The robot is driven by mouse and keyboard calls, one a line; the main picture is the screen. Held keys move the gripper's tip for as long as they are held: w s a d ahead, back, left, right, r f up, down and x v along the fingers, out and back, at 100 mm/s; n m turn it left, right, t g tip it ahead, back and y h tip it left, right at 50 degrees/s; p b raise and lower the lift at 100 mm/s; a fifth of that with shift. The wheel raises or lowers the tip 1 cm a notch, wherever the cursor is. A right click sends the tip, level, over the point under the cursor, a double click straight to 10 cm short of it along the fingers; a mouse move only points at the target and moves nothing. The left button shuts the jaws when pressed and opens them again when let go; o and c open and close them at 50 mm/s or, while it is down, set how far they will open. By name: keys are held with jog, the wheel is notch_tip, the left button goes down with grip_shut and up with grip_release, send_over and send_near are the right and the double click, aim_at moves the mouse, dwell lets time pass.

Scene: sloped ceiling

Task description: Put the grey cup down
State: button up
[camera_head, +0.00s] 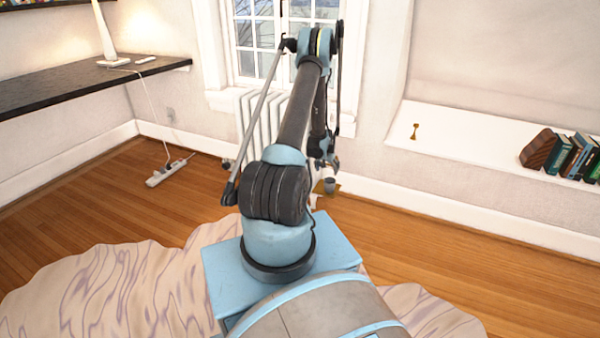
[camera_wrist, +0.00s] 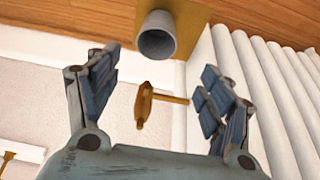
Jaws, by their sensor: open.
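The grey cup (camera_wrist: 157,36) shows in the wrist view beyond my fingertips, with its round open mouth in sight. It appears to rest on a flat golden-brown piece (camera_wrist: 190,22) on the wooden floor. My gripper (camera_wrist: 158,82) is open, with its two fingers wide apart and no cup between them. In the head view the cup (camera_head: 330,184) is small and low beside the radiator, just below the end of my arm. My gripper is partly hidden there by the arm.
A white radiator (camera_head: 268,118) stands under the window. A brass fitting (camera_wrist: 145,105) shows between my fingers in the wrist view; its distance is unclear. A dark shelf (camera_head: 90,82) is at left. Books (camera_head: 572,155) stand on the right ledge. Wooden floor (camera_head: 460,235) at right is clear.

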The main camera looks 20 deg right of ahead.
jog(key=w+a+r+n, duration=0.1)
jog(key=a+r, duration=0.5)
jog(key=r, duration=0.4)
jog(key=a+r+n, duration=0.1)
jog(key=a+r, duration=0.6)
jog(key=r, duration=0.3)
jog(key=s+a+r+n+y, duration=0.1)
jog(key=s+a+r, duration=0.3)
jog(key=a+r, duration=0.3)
jog(key=s+a+r+n+y, duration=0.1)
jog(key=s+a+r+n, duration=0.15)
jog(key=a+r, duration=0.5)
jog(key=s+a+r+n, duration=0.1)
jog(key=s+a+r, duration=0.2)
jog(key=s+a, duration=0.45)
jog(key=s+a+r+n, duration=0.1)
jog(key=s+a+r, duration=0.2)
jog(key=s+a, duration=0.45)
jog(key=s+a+f+n, duration=0.1)
jog(key=s+a+f, duration=0.1)
jog(key=s, duration=0.7)
jog(key=s+a+f+n+y, duration=0.1)
jog(key=s+a+f, duration=0.1)
jog(key=s, duration=0.8)
jog(key=shift+a+f+g, duration=0.3)
jog(key=shift+a, duration=0.6)
jog(key=shift+w+n, duration=0.1)
jog(key=shift+n, duration=0.15)
